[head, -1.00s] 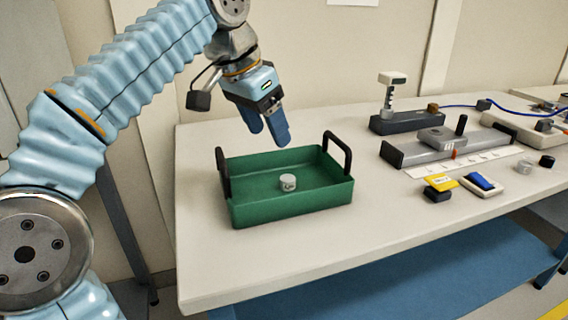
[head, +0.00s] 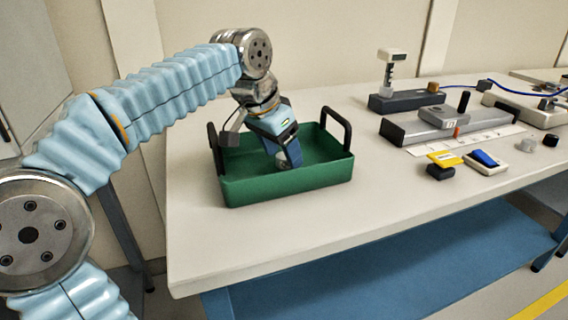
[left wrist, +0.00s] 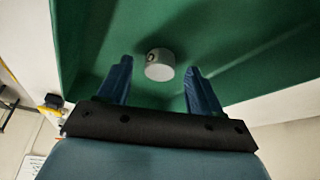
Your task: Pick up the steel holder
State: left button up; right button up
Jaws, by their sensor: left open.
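The steel holder is a short light-grey cylinder with a dark mark on its side. In the left wrist view the holder (left wrist: 160,66) stands on the floor of the green tray (left wrist: 95,40), in line with the gap between my fingers. My left gripper (head: 288,160) reaches down into the green tray (head: 310,182); its blue fingers are open and empty. In the head view the gripper mostly hides the holder. The wrist view shows the open fingers (left wrist: 159,80) with the holder just beyond their tips, and no clear contact. My right gripper is not in view.
The tray has black handles (head: 336,127) at its two ends. To the right on the white table (head: 380,205) are a grey slide fixture (head: 440,122), a yellow-topped block (head: 444,160), a blue-topped block (head: 485,160) and small cylinders (head: 528,144). The table's front is clear.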

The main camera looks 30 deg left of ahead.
aim_at(282, 156)
pick_arm(q)
jog(key=shift+w+f, duration=0.15)
jog(key=shift+f, duration=0.2)
jog(key=c, duration=1.1)
jog(key=shift+r, duration=0.1)
jog(key=shift+c, duration=0.2)
jog(key=shift+r, duration=0.3)
notch_tip(282, 156, up, 3)
jog(key=shift+d+r+p, duration=0.1)
jog(key=shift+p, duration=0.5)
jog(key=s+d+r, duration=0.7)
jog(key=s+r, duration=0.2)
jog(key=s, duration=0.2)
jog(key=shift+s+d+p, duration=0.35)
jog(key=shift+d+p, duration=0.05)
jog(key=shift+p, duration=0.05)
